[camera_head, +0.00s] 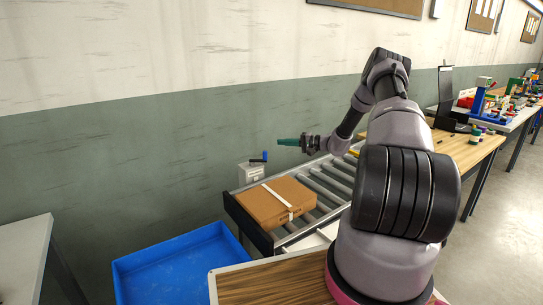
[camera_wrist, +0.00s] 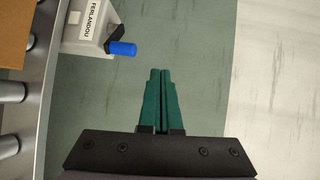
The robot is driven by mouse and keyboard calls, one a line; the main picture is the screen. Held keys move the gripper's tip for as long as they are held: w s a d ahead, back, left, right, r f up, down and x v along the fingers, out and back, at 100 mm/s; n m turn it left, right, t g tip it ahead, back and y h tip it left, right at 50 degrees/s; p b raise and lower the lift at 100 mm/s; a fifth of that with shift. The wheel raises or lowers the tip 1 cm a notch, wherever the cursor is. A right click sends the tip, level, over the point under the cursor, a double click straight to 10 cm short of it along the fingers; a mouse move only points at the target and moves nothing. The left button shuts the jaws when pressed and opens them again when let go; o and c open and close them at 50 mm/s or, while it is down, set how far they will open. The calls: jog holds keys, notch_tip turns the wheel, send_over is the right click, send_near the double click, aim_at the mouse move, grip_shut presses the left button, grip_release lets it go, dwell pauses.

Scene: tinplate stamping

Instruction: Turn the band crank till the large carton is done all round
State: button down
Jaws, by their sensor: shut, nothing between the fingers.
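The large carton (camera_head: 276,201) is a brown box lying flat on the roller conveyor, with one white band across its top. A corner of it shows in the wrist view (camera_wrist: 14,30). The band crank (camera_head: 260,157) has a blue handle and sits on a light grey box (camera_head: 251,173) behind the carton. In the wrist view the blue handle (camera_wrist: 122,48) juts from a black arm beside the label "FERLANDOU". My gripper (camera_head: 279,142) has green fingers, shut and empty. It is in the air to the right of the crank, apart from it; its fingers also show in the wrist view (camera_wrist: 160,72).
The roller conveyor (camera_head: 326,183) runs back to the right past the carton. A blue bin (camera_head: 175,270) stands at front left of the conveyor. The wall is behind the crank. Tables with several small items stand at right.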

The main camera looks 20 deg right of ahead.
aim_at(266, 156)
jog(key=w+d+f+m+t, duration=0.1)
jog(key=d+f+m+t, duration=0.2)
jog(key=f, duration=0.4)
jog(key=w+a, duration=0.3)
jog(key=a, duration=0.4)
jog(key=shift+w+a+n+h, duration=0.15)
jog(key=shift+w+n+h, duration=0.2)
jog(key=shift+n+h, duration=0.05)
jog(key=shift+s+a, duration=0.3)
jog(key=shift+s, duration=0.55)
jog(key=shift+s+a, duration=0.3)
jog(key=shift+s, duration=0.5)
